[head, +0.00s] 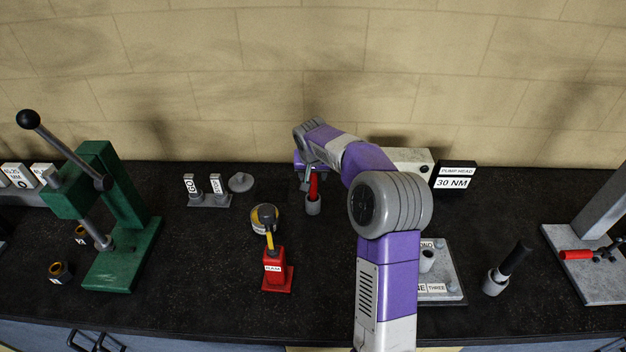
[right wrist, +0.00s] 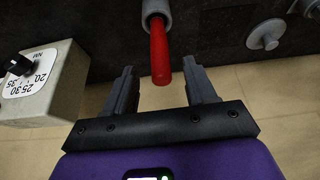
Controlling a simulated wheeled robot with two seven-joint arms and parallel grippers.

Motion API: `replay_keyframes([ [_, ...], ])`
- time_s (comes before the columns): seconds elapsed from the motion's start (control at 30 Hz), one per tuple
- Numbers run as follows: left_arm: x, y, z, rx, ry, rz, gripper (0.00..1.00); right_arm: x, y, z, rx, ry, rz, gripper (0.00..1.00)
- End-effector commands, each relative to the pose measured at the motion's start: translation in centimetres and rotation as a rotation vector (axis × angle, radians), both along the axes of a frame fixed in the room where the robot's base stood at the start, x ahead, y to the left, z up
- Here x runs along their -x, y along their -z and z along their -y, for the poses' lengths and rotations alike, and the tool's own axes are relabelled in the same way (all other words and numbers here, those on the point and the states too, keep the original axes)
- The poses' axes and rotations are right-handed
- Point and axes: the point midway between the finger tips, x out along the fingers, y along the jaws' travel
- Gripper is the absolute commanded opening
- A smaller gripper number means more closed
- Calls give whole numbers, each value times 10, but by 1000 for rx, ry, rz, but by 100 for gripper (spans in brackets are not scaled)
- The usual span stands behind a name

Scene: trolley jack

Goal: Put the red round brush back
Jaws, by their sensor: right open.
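The red round brush (head: 313,186) shows as a red handle standing upright in a small grey cup (head: 313,206) on the dark bench. Its bristle end is hidden in the cup. In the right wrist view the red handle (right wrist: 159,48) rises from the grey cup (right wrist: 156,10), with its free end between the fingertips. My right gripper (right wrist: 160,72) is open, one finger on each side of the handle with gaps. In the head view my right gripper (head: 306,178) is right behind the handle, partly hidden. My left gripper is not in view.
A dial box (head: 405,161) and 30 NM sign (head: 455,177) are right. A green press (head: 118,210) stands far left.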

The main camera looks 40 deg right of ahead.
Motion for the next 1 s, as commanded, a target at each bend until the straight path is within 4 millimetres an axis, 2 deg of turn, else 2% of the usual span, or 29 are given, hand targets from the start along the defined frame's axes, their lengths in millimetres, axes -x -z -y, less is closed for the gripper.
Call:
replay_keyframes([
  [0.1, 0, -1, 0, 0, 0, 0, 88, 7, -25, -6, 1, 0, 3, 56],
  [0.33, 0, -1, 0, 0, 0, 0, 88, 17, -52, -14, 1, 0, 1, 56],
  [1.0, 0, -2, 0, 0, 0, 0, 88, 19, -56, -15, 1, 0, -1, 56],
])
